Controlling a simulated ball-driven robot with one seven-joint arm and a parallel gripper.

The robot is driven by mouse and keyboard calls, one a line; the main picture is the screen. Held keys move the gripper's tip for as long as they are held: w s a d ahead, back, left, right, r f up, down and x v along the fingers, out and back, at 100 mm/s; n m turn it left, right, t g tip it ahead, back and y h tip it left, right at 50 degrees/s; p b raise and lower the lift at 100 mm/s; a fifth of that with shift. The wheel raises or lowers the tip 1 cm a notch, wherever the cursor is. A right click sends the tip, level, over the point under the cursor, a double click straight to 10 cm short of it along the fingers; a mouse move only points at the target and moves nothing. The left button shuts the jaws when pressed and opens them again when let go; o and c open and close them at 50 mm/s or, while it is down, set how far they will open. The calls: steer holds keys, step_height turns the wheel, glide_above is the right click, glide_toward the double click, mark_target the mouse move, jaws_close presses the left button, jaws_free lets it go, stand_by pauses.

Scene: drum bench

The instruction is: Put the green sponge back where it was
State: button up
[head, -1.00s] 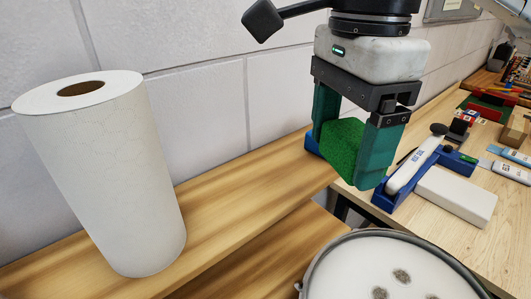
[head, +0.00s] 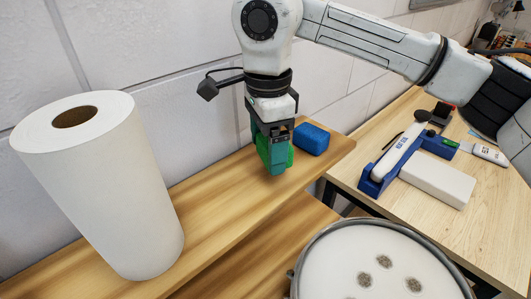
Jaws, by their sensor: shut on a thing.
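My gripper (head: 277,155) is shut on the green sponge (head: 264,150), which shows between and beside its teal fingers. The sponge is low over the wooden shelf (head: 215,202); I cannot tell whether it touches the wood. A blue sponge (head: 311,139) lies on the shelf just right of my gripper, near the shelf's right end. Part of the green sponge is hidden by the fingers.
A paper towel roll (head: 100,185) stands on the shelf at the left. A drum (head: 375,262) with dark smudges is at the lower right. A workbench (head: 400,215) at the right holds a white block (head: 437,180) and a blue holder (head: 385,168). Shelf between roll and gripper is clear.

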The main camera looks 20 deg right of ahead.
mark_target(266, 160)
steer(key=f+p, duration=0.1)
steer(key=f, duration=0.2)
steer(key=shift+w+p, duration=0.35)
steer(key=shift+p, duration=0.05)
steer(key=shift+f, duration=0.55)
steer(key=shift+f, duration=0.2)
steer(key=o, duration=0.8)
steer(key=shift+r, duration=0.1)
steer(key=shift+r, duration=0.1)
step_height(266, 160, up, 12)
steer(key=b, duration=0.3)
steer(key=shift+a, duration=0.1)
